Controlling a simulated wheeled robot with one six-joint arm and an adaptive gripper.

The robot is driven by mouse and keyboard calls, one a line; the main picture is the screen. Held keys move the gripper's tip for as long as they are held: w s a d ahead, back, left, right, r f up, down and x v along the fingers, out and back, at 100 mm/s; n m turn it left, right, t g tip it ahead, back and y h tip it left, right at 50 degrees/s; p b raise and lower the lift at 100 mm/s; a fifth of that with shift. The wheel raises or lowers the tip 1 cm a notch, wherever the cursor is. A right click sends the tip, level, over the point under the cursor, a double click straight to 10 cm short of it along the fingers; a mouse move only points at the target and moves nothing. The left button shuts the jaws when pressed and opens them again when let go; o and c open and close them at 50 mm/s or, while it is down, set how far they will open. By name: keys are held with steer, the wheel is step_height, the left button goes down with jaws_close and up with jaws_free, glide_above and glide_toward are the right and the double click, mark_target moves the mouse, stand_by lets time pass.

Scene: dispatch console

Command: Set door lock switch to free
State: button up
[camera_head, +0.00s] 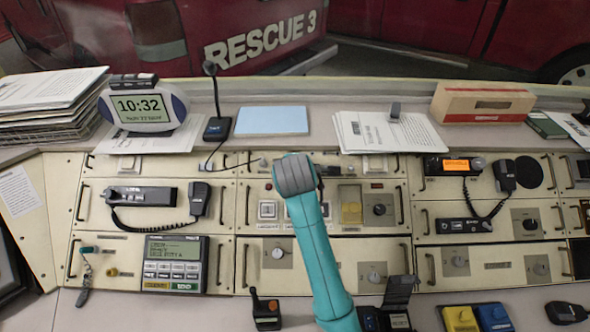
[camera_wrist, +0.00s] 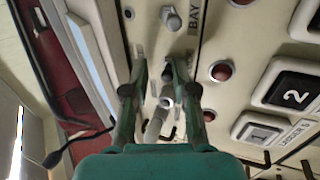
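A pale metal lever (camera_wrist: 155,122) with a round end stands out from the cream panel in the wrist view. Its label is too small to read, so I cannot tell for sure that it is the door lock switch. My gripper (camera_wrist: 157,66) has its two green fingers apart, one on each side of this lever, with gaps showing between. In the head view my teal arm reaches over the upper middle panel and hides the gripper and the switch area.
A metal knob (camera_wrist: 171,18) is near the word BAY. Red round lamps (camera_wrist: 221,71) and square buttons marked 1 and 2 (camera_wrist: 292,95) sit beside the fingers. In the head view a microphone (camera_head: 217,128) and a blue pad (camera_head: 272,120) stand on the ledge behind.

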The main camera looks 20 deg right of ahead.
steer(key=shift+w+d+r, duration=0.1)
steer(key=shift+w+r, duration=0.1)
steer(key=shift+w, duration=0.05)
steer(key=s+a+r, duration=0.1)
steer(key=s+r, duration=0.2)
steer(key=r, duration=0.2)
stand_by(0.8)
steer(key=shift+s, duration=0.2)
